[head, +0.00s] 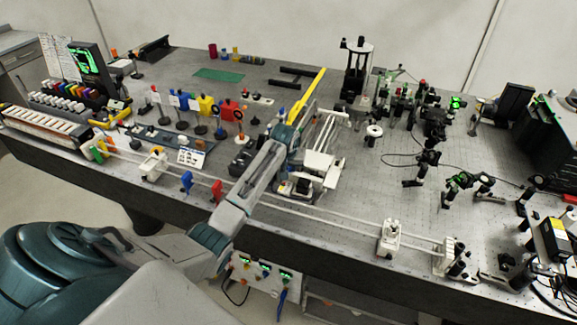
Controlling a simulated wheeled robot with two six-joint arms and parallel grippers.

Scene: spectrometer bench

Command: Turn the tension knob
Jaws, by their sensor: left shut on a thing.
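My left arm reaches in from the lower left across the bench's front edge. My left gripper (300,112) is beside a white frame with parallel bars (322,140), at the middle of the bench. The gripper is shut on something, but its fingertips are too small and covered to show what. A long yellow bar (316,86) runs up and away from the gripper's end; I cannot tell whether it is held. I cannot make out the tension knob for certain. A round white knob-like part (374,131) stands to the right of the frame, apart from the gripper. My right gripper is not in view.
Two thin rails (345,222) run along the bench's front, with white carriages (389,238) on them. Coloured figure-like holders (207,107) stand to the left. Dense optical mounts (430,120) and a tall black stand (357,68) are to the right. A green mat (219,74) lies at the back.

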